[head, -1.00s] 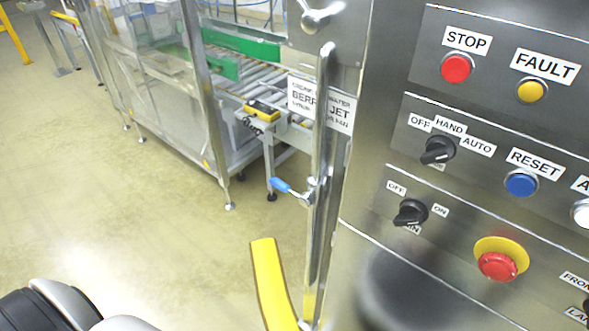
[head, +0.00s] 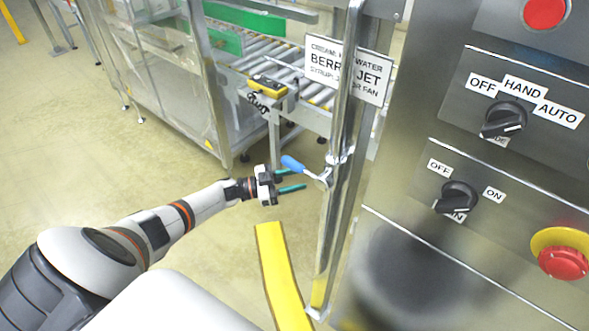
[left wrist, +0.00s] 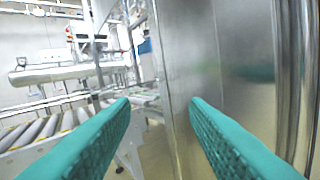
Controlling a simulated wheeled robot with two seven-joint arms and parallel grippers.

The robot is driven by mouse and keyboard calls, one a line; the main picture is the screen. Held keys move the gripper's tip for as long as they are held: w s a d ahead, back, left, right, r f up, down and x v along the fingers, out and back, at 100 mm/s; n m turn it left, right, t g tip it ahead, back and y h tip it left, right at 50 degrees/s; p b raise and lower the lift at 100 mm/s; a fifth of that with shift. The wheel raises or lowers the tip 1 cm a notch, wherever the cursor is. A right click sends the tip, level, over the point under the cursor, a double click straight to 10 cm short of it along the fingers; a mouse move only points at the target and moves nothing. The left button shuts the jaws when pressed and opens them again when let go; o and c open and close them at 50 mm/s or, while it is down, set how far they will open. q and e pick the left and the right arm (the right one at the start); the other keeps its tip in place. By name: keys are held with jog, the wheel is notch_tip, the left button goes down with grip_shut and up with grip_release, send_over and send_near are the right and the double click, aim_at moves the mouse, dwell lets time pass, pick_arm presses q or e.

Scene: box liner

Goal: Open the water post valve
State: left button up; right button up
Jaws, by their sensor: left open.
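The water post is an upright steel pipe (head: 345,110) beside the control cabinet. Its valve has a blue-handled lever (head: 293,163) that points left and slightly up from the valve body (head: 330,170). My left gripper (head: 293,181) is open, with two teal fingers just below and left of the blue handle in the head view. I cannot tell whether a finger touches the handle. In the left wrist view the open fingers (left wrist: 158,102) have nothing clearly held between them. My right gripper is not in view.
The steel control cabinet (head: 420,170) with knobs and buttons stands close on the right. A sign (head: 369,75) hangs behind the pipe. A roller conveyor (head: 300,85) and a clear-walled machine stand behind. Floor is open at left.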

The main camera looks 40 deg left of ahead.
pick_arm(q)
notch_tip(320, 180, up, 11)
jog(key=s+a+m+g+h+b, duration=0.2)
jog(key=s+m+g+h, duration=0.1)
jog(key=m+g+h, duration=0.3)
jog(key=m+g+y, duration=0.1)
jog(key=m+g, duration=0.3)
jog(key=g, duration=0.5)
send_near(290, 159)
jog(key=d+p, duration=0.1)
jog(key=d, duration=0.2)
jog(key=d+p, duration=0.1)
jog(key=d, duration=0.2)
jog(key=s+d+p, duration=0.1)
jog(key=d+p, duration=0.1)
jog(key=d, duration=0.2)
jog(key=shift+f, duration=0.35)
jog(key=shift+d, duration=0.3)
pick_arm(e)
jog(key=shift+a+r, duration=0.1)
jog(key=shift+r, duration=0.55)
pick_arm(q)
jog(key=shift+f, duration=0.1)
jog(key=shift+c, duration=0.3)
grip_shut()
